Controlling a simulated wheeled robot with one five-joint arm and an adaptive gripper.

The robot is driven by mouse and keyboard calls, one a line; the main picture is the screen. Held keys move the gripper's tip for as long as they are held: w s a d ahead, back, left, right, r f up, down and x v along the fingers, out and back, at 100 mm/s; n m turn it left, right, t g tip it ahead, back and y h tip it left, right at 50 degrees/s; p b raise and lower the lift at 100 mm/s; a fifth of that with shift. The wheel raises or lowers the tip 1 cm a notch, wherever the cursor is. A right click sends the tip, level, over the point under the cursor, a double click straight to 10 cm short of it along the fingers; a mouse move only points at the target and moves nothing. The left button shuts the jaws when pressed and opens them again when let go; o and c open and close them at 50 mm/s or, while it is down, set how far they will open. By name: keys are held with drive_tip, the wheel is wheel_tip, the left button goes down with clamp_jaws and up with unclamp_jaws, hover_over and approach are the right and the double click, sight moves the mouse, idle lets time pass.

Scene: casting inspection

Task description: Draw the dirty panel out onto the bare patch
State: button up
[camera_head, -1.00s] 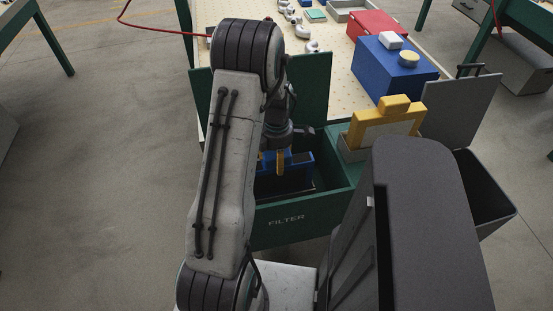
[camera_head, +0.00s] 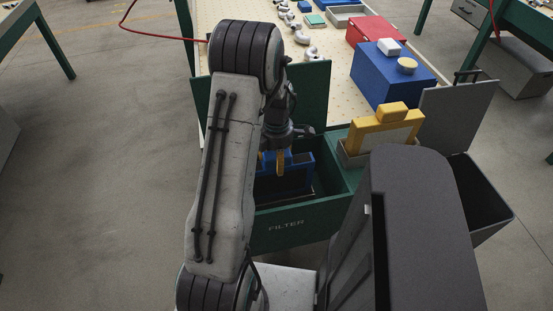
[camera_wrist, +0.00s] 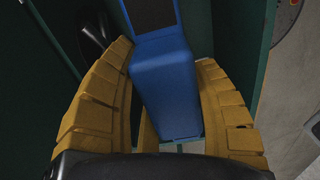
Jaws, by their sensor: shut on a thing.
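The dirty panel, a blue-framed panel (camera_head: 299,161) with a dark face, stands inside the green box marked FILTER (camera_head: 290,230). My gripper (camera_head: 271,162) reaches down into the box, its yellow fingers at the panel's top. In the wrist view my gripper (camera_wrist: 165,62) has one finger on each side of the panel's blue block (camera_wrist: 165,90) and is shut on it. The dark face shows at the top of that view. The panel's lower part is hidden in the box, and my arm covers the box's left side. I cannot make out a bare patch for certain.
A yellow-framed panel with a pale face (camera_head: 386,134) stands in a holder right of the opening. A grey bin (camera_head: 478,200) with a raised lid is farther right. The pegboard table (camera_head: 335,70) behind carries a blue box (camera_head: 391,78), a red box (camera_head: 376,28) and several castings.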

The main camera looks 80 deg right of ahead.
drive_tip(key=shift+r, duration=0.15)
drive_tip(key=shift+r+p, duration=1.35)
drive_tip(key=shift+r, duration=0.55)
